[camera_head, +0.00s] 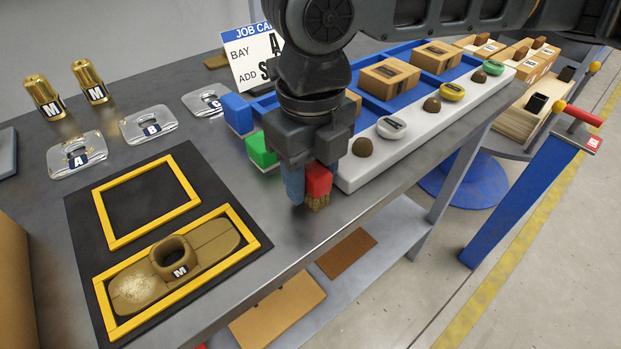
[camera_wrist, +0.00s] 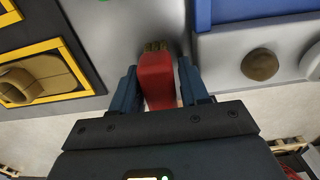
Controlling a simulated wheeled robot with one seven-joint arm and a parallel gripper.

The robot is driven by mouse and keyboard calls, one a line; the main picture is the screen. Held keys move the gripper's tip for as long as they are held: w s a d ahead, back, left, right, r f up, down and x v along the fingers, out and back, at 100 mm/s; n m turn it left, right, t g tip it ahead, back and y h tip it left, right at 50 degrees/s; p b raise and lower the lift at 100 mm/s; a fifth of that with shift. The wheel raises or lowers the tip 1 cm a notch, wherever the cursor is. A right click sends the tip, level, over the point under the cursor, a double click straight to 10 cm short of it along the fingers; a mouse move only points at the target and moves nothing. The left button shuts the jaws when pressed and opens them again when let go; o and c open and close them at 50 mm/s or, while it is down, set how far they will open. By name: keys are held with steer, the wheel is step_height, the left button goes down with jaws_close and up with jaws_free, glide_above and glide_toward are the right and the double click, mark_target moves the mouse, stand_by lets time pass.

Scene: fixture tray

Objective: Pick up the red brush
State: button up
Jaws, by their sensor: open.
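The red brush (camera_head: 318,180) stands on the grey table near its front edge, with tan bristles pointing down. In the wrist view the red brush (camera_wrist: 157,80) lies between the two fingers of my gripper (camera_wrist: 158,86). A gap shows beside the brush, so the fingers are around it and not closed. In the head view my gripper (camera_head: 306,182) is low over the table, and its body hides the upper part of the brush. I cannot tell whether a finger touches it.
A green brush (camera_head: 262,150) and a blue brush (camera_head: 238,114) stand just behind, to the left. A white rail (camera_head: 352,172) with knobs and a blue tray (camera_head: 372,108) are close on the right. A black mat (camera_head: 85,215) with yellow frames lies to the left.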

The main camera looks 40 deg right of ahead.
mark_target(310, 165)
steer(key=shift+f, duration=0.1)
steer(key=c, duration=0.8)
steer(key=shift+o, duration=0.2)
steer(key=shift+r, duration=0.45)
step_height(310, 165, up, 4)
steer(key=shift+f+p, duration=0.2)
steer(key=shift+p, duration=0.15)
steer(key=s+a+r+b, duration=0.2)
steer(key=s+r+b, duration=0.4)
steer(key=s+b, duration=0.5)
steer(key=shift+s+a+r+b, duration=0.15)
steer(key=shift+a+r+b, duration=0.1)
steer(key=shift+a+b, duration=0.1)
